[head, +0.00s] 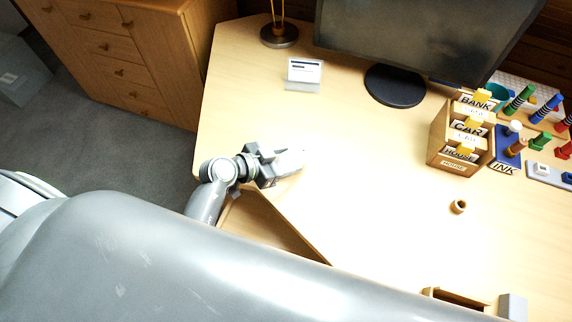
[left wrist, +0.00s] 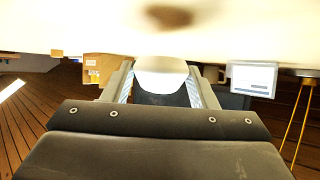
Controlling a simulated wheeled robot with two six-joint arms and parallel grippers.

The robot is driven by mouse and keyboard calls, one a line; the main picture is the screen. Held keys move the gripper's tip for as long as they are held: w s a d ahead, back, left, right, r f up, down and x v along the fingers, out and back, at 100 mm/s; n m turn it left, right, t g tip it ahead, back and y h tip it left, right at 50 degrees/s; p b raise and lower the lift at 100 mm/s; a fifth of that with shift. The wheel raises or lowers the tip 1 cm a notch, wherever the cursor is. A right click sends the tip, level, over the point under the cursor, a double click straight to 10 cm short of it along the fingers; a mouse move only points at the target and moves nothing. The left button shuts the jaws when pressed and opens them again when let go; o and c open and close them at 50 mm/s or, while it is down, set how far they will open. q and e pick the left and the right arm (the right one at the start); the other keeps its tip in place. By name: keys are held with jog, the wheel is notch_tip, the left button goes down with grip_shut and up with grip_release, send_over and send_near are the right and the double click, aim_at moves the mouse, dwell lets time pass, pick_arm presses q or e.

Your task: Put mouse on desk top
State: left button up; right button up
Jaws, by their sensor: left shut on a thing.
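A white, rounded mouse (head: 290,160) is at the tip of my left gripper (head: 278,164), over the left part of the pale wooden desk top (head: 240,115). In the left wrist view the mouse (left wrist: 161,76) sits between the two fingers, which are shut on it. A dark blurred patch, which looks like a shadow, lies on the desk surface apart from the mouse; how high the mouse is held is hard to tell. My right gripper is not in view.
A monitor (head: 395,35) stands at the back, with a small card stand (head: 304,74) and a lamp base (head: 279,35) to its left. A labelled wooden box (head: 455,150), coloured pegs and a small wooden ring (head: 458,206) are on the right. The desk's middle is clear.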

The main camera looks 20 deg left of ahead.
aim_at(285, 166)
pick_arm(q)
notch_tip(285, 166, down, 3)
jog(key=shift+f+b, duration=0.1)
jog(key=shift+b, duration=0.25)
jog(key=o, duration=1)
jog(key=shift+s+a+r, duration=0.2)
jog(key=shift+s+r, duration=0.05)
jog(key=shift+r, duration=0.05)
jog(key=p+v, duration=0.1)
jog(key=v, duration=1)
jog(key=shift+s, duration=0.15)
jog(key=shift+a, duration=0.15)
